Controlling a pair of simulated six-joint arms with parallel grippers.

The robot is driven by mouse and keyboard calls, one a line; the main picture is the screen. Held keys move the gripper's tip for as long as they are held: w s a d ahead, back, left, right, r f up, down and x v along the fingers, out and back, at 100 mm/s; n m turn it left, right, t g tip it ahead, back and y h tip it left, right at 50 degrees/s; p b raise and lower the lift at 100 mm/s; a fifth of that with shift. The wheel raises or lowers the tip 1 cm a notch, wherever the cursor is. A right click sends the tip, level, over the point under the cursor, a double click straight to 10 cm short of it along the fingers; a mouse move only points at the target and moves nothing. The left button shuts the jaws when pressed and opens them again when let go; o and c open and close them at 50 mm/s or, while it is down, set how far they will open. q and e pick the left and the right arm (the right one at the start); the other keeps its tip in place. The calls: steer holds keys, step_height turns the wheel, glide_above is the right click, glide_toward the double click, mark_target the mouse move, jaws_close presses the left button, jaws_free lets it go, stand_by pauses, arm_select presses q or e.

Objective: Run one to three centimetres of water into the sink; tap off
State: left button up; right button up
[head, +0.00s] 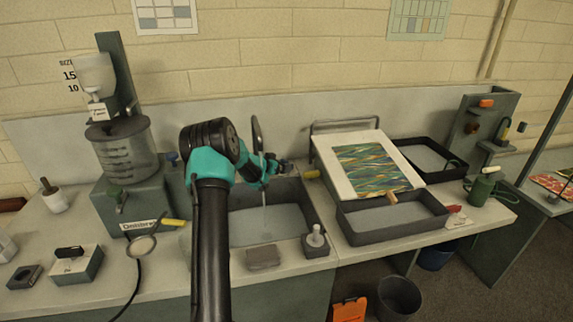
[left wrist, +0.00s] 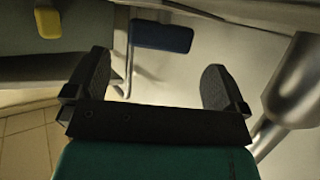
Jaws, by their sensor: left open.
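The sink (head: 315,205) is a dark-walled basin in the counter, partly behind my left arm. Its floor looks pale grey, and I cannot tell the water depth. A curved metal tap spout (head: 257,133) rises behind it and shows large at the right in the left wrist view (left wrist: 295,85). A thin pale stream (head: 265,205) seems to fall into the basin. My left gripper (head: 278,167) is open at the tap, above the sink's back edge. In the left wrist view, a blue lever (left wrist: 161,37) lies beyond the empty fingers, apart from them. My right gripper is not in view.
A grey block (head: 263,257) and small dark holder (head: 316,247) stand at the sink's front edge. Right are a dark tray (head: 390,232) and a tilted board (head: 335,165); left is a clear tank (head: 125,160).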

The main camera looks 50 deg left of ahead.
mark_target(286, 162)
arm_select(q)
steer(key=x, duration=0.6)
steer(key=shift+s, duration=0.1)
steer(key=c, duration=0.9)
